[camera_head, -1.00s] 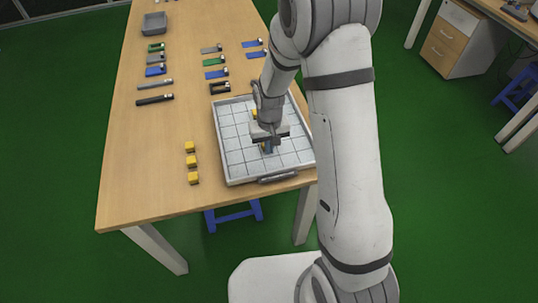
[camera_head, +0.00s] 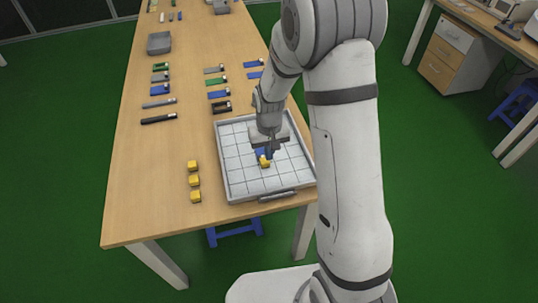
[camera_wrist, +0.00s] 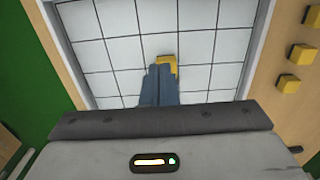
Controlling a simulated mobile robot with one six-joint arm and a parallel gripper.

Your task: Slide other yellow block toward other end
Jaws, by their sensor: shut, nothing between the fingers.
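A yellow block (camera_head: 265,162) lies on the white gridded tray (camera_head: 237,184), a little nearer than its middle. My gripper (camera_head: 266,152) points down over the tray, with its blue-grey fingers shut together and empty. The fingertips are right beside the block, on its far side; whether they touch it I cannot tell. In the wrist view the yellow block (camera_wrist: 168,65) shows just beyond the fingertips (camera_wrist: 161,69), which partly hide it. My arm covers part of the tray's far right side.
Several yellow blocks (camera_head: 194,180) stand in a row on the wooden table (camera_head: 150,205), left of the tray. The tray has a raised rim and a near handle (camera_head: 278,195). Flat tools and parts lie farther back, with a grey bin (camera_head: 160,43).

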